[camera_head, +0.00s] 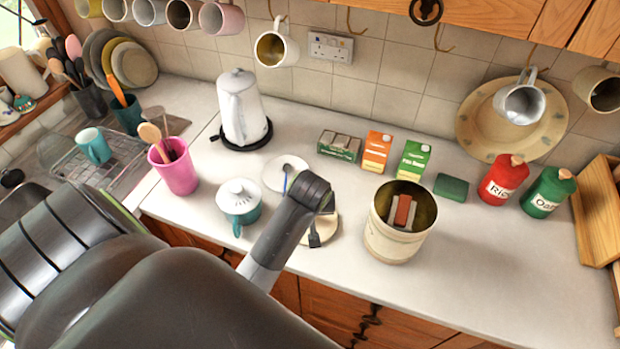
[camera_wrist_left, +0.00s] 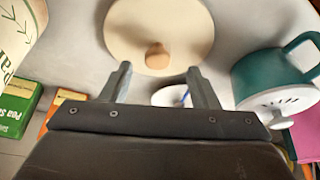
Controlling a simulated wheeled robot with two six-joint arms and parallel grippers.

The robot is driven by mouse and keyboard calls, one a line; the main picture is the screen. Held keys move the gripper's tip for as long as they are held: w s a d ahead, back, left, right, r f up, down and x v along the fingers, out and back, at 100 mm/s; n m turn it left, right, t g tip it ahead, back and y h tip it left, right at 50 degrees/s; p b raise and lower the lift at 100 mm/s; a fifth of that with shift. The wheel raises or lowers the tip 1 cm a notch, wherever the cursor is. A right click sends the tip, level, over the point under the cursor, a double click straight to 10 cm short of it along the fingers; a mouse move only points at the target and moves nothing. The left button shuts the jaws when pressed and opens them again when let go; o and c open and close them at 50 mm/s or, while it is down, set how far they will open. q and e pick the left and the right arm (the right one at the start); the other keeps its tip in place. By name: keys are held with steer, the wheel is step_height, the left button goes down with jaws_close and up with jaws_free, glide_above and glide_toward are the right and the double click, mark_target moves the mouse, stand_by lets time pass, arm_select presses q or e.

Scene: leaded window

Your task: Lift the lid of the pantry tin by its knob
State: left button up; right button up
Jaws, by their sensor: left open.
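The pantry tin (camera_head: 390,242) is a cream cylinder standing open on the counter, with a red-brown and white item inside. Its lettered side shows at the left of the left wrist view (camera_wrist_left: 18,30). The lid (camera_head: 332,232) is a cream disc beside the tin, apart from it, apparently flat on the counter. In the left wrist view the lid (camera_wrist_left: 150,22) shows its round wooden knob (camera_wrist_left: 157,56). My left gripper (camera_head: 320,224) is over the lid and partly hides it. In the wrist view the gripper (camera_wrist_left: 160,75) is open, the knob just beyond and between its fingertips, not held. My right gripper is not in view.
A teal teapot (camera_head: 238,208) and a saucer (camera_head: 284,168) with a blue-handled spoon stand close left of the gripper. A pink utensil pot (camera_head: 178,178) and white kettle (camera_head: 240,110) are farther left. Boxes (camera_head: 376,151) stand behind.

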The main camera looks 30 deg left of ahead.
mark_target(326, 225)
arm_select(q)
steer(key=shift+p+x, duration=0.7)
steer(key=shift+x, duration=1.65)
steer(key=shift+w+d, duration=0.1)
steer(key=shift+c, duration=0.3)
steer(key=c, duration=1)
steer(key=shift+r, duration=0.1)
